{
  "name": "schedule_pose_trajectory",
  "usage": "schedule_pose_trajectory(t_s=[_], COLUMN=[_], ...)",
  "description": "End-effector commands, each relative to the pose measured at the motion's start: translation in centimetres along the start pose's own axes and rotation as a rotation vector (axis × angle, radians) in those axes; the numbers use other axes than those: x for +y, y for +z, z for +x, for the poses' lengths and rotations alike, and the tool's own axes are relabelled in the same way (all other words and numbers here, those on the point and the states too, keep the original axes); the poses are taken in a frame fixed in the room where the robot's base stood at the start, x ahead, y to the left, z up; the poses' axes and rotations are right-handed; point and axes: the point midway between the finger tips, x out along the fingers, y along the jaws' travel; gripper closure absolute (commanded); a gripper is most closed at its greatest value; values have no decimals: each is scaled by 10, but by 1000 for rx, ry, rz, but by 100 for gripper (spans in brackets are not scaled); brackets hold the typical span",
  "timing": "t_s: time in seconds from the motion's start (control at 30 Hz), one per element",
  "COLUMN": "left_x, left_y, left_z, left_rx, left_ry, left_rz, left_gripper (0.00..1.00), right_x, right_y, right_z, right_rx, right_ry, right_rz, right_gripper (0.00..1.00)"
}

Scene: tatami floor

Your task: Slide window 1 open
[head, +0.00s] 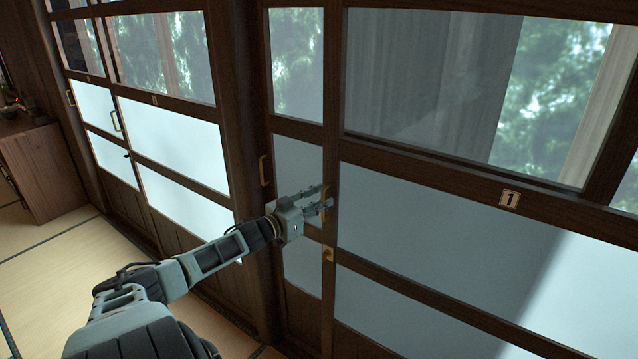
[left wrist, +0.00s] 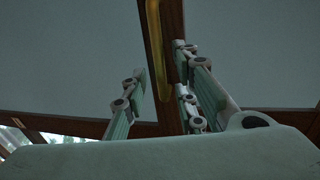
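Window 1 (head: 440,235) is a large dark wood-framed panel on the right, with clear glass above and frosted panes below. Its number plate (head: 509,199) reads 1. A long brass handle (left wrist: 157,40) runs along the panel's left upright; in the head view it is largely hidden behind my fingers. My left gripper (head: 327,197) is at this upright, at handle height. In the left wrist view, its two fingers (left wrist: 160,72) stand apart, one on each side of the handle's lower part. I cannot tell whether either finger touches it. My right gripper is not in view.
A small brass latch (head: 328,254) sits below the handle. A narrow panel with its own brass handle (head: 264,170) is just left of window 1. More sliding windows (head: 170,140) and a wooden cabinet (head: 45,165) stand farther left. The tatami floor (head: 55,245) there is clear.

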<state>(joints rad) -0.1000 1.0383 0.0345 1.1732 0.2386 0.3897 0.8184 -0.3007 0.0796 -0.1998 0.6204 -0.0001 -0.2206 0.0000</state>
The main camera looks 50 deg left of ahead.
Motion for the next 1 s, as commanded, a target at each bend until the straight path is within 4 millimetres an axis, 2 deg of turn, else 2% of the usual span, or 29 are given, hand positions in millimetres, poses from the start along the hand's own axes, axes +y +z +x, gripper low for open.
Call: schedule_pose_trajectory(t_s=[0.37, 0.67, 1.0], left_x=[0, 1, 0], left_y=[1, 2, 2], left_z=[-6, -38, -82], left_rx=[0, -3, -3], left_ry=[0, 1, -1], left_rz=[-3, -4, -4], left_gripper=[74, 74, 74], right_x=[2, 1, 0], right_y=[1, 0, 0], right_z=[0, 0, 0], right_rx=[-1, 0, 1], right_ry=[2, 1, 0], right_rz=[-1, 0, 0], right_gripper=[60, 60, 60])
